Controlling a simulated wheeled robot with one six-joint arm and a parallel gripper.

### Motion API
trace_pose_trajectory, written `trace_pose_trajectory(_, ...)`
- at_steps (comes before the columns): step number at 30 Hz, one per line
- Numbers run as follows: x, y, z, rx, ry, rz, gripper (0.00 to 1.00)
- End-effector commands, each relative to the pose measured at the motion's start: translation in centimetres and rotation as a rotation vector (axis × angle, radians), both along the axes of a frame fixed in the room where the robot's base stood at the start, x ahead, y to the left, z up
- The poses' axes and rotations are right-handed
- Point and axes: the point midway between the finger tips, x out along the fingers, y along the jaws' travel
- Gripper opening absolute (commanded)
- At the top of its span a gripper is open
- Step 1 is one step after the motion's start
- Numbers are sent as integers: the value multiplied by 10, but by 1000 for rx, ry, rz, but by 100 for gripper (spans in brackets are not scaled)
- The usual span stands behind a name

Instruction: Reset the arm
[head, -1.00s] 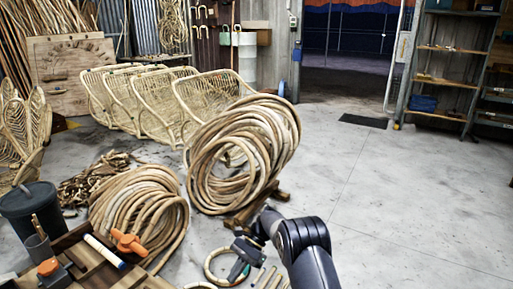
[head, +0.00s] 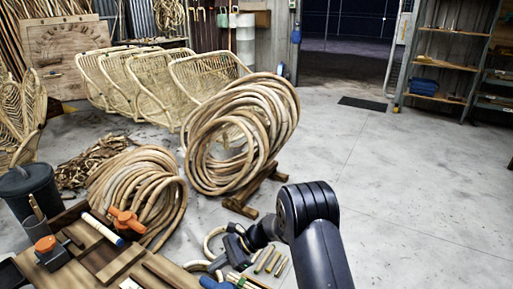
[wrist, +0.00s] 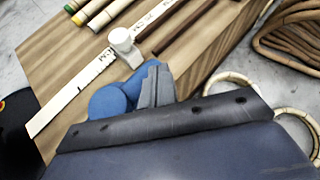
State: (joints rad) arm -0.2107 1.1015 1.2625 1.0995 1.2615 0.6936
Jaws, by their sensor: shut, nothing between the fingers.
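My arm reaches in from the lower right of the head view, with my gripper (head: 232,255) low over the near workbench (head: 62,280). In the wrist view my gripper (wrist: 157,88) is shut, with nothing between its grey fingers. Its fingertips point toward the bench top (wrist: 75,70), in front of a rounded blue object (wrist: 112,100). I cannot tell whether they touch it. A white-headed mallet-like tool (wrist: 123,40) and a marked pale strip (wrist: 70,98) lie just beyond. My grey gripper housing covers the lower part of the wrist view.
Rattan coils (head: 137,190) stand beside the bench, and a larger coil (head: 240,130) leans on a wooden stand. A dark bin (head: 32,195) is at left. An orange-handled tool (head: 126,219) is at the bench edge. Woven chair frames (head: 150,85) stand behind. The floor at right (head: 420,190) is clear.

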Motion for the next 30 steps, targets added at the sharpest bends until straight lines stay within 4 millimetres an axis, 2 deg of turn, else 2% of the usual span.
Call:
trace_pose_trajectory(14,-2,-20,2,22,16,-351,0)
trace_pose_trajectory(30,-23,-71,-12,-51,77,-756,0)
